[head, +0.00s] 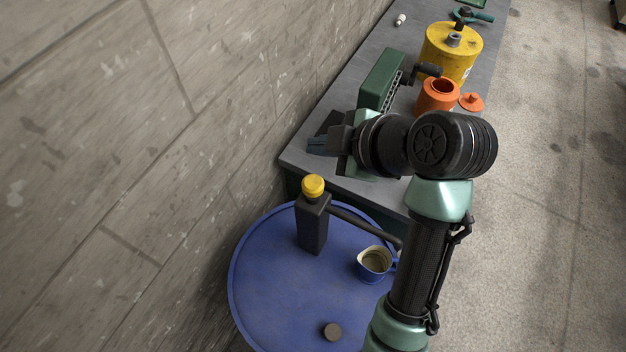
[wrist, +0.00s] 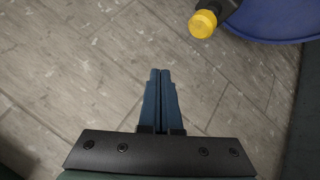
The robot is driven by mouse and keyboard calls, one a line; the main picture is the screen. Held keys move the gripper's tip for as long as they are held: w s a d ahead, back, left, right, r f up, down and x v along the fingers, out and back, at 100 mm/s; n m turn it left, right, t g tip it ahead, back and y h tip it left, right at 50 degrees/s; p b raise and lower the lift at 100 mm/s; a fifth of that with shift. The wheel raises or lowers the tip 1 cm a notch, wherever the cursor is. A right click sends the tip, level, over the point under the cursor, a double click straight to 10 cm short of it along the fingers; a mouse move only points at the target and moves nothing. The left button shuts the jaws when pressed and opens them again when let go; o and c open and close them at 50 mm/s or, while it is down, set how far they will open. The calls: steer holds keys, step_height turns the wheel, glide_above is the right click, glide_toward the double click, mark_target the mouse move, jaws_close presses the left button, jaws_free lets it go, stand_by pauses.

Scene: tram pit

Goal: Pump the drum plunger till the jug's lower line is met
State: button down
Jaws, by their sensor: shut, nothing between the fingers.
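The blue drum (head: 275,290) stands at the lower middle of the head view, next to the wall. A dark pump body with a yellow plunger cap (head: 313,186) rises from its lid, and a dark spout runs right from it. The jug (head: 374,263), blue outside and pale inside, sits on the lid below the spout's end. Its lines and liquid level cannot be made out. My gripper (head: 318,145) is shut and empty, above the bench's near end, apart from the plunger. In the wrist view the shut fingers (wrist: 160,88) point toward the wall, with the yellow cap (wrist: 203,24) at upper right.
A grey bench (head: 345,75) runs along the wall behind the drum. It holds a green box (head: 381,80), an orange pot (head: 437,95), an orange lid (head: 471,102) and a yellow can (head: 455,52). A dark bung (head: 332,331) lies on the drum's front.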

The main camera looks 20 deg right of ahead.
mark_target(315, 183)
step_height(315, 183, down, 8)
steer(key=b, duration=0.5)
steer(key=shift+r, duration=0.2)
steer(key=shift+f+b, duration=0.1)
steer(key=shift+b, duration=0.2)
stand_by(1.3)
steer(key=shift+f+b, duration=0.3)
steer(key=shift+f+b, duration=1.05)
steer(key=shift+f, duration=0.25)
stand_by(1.1)
steer(key=shift+r+p, duration=1.4)
steer(key=shift+r, duration=0.35)
steer(key=shift+r+p, duration=2)
steer(key=shift+r, duration=0.5)
